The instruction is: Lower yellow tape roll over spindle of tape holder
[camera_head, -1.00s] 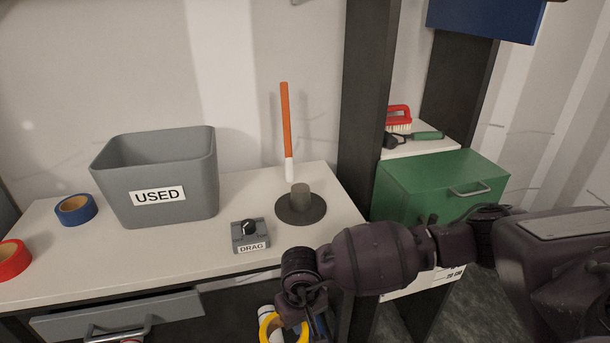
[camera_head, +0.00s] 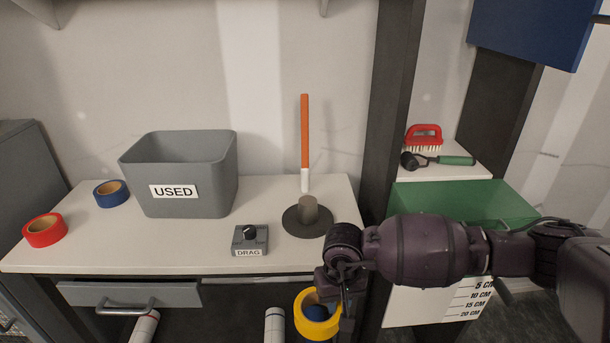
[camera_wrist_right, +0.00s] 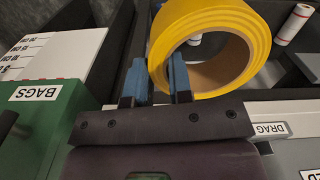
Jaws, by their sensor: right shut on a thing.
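The yellow tape roll (camera_head: 324,321) is held by my right gripper (camera_head: 337,309) in front of the bench's front edge, below the level of the bench top. In the right wrist view the blue fingers of the right gripper (camera_wrist_right: 162,82) pinch one wall of the yellow tape roll (camera_wrist_right: 232,30), one finger inside its hole. My left gripper does not show.
The drag box (camera_head: 250,240) sits left of the holder. The grey USED bin (camera_head: 200,198), a blue roll (camera_head: 111,194) and a red roll (camera_head: 44,230) stand farther left. A dark post (camera_head: 392,110) is on the right.

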